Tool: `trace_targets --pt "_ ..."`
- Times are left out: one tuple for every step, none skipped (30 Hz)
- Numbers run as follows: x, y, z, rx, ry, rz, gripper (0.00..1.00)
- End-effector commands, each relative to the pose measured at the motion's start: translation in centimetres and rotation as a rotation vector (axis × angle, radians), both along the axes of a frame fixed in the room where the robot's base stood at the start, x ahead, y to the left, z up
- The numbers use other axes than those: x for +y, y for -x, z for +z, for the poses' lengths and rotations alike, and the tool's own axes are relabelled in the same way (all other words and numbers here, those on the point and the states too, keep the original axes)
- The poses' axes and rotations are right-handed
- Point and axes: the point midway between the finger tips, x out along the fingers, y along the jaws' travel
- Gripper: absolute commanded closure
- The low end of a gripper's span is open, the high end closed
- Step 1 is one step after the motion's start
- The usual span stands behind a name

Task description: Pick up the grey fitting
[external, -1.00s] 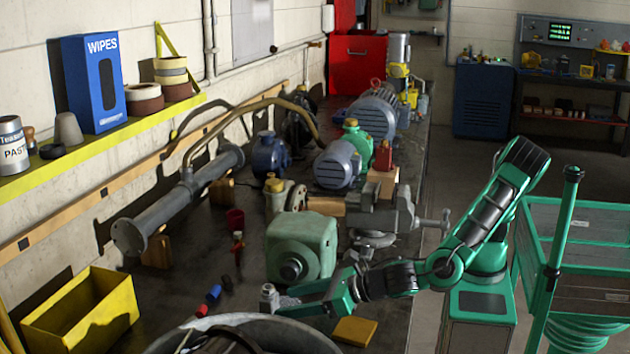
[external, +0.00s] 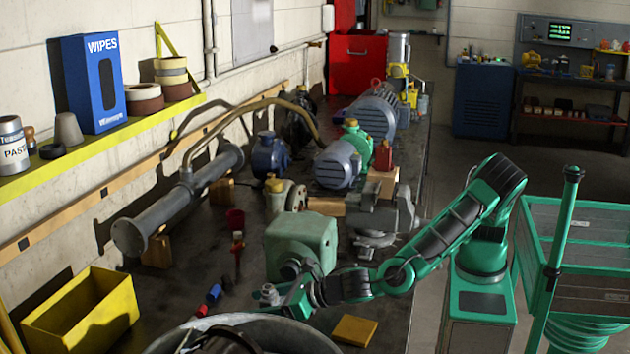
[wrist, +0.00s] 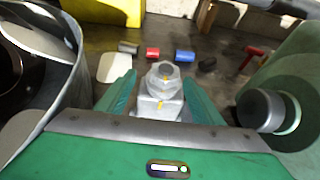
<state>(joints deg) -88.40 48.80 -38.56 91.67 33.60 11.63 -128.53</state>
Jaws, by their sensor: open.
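The grey fitting (wrist: 160,85) is a small light-grey metal piece with a round, hollow top and a blocky lower part. In the wrist view it stands between the two green fingers of my gripper (wrist: 160,92), which are open around it. A gap shows beside it, so I cannot see firm contact. In the external view the fitting (external: 267,294) shows at the tip of my gripper (external: 282,299), low over the bench between the green motor housing and the large round metal drum. Its underside is hidden by the gripper.
The green motor housing (external: 300,245) stands close behind the gripper, its shaft near the right side in the wrist view. The round metal drum (external: 300,335) is close in front. Red (external: 202,311) and blue (external: 214,293) small parts lie left. A yellow bin (external: 80,315) stands farther left.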

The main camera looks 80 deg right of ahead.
Motion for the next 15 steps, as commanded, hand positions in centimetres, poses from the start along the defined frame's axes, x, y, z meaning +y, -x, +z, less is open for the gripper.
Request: trace_targets --pt "-0.07 -0.54 -0.26 0.0 0.001 -0.002 0.39" --pt "-0.06 -0.71 -0.32 0.0 0.0 -0.001 0.39" --pt "-0.02 -0.84 -0.37 0.0 0.0 0.0 0.39" --pt "0.01 -0.87 -0.38 0.001 0.0 0.0 0.39" --pt "0.02 -0.88 -0.4 0.001 0.0 0.001 0.39" --pt "0.03 -0.85 -0.38 0.001 0.0 0.001 0.39" --pt "0.03 -0.84 -0.38 0.001 0.0 0.001 0.39" --pt "0.02 -0.83 -0.39 0.001 0.0 0.001 0.39" --pt "0.02 -0.83 -0.39 0.001 0.0 0.001 0.39" --pt "0.02 -0.83 -0.39 0.001 0.0 0.001 0.46" --pt "0.02 -0.83 -0.39 0.001 0.0 0.001 0.53" --pt "0.02 -0.83 -0.39 0.001 0.0 0.001 0.63" --pt "0.02 -0.83 -0.39 0.001 0.0 0.001 0.7" --pt "0.02 -0.83 -0.39 0.001 0.0 0.001 0.77" --pt "0.02 -0.83 -0.39 0.001 0.0 0.001 0.87"
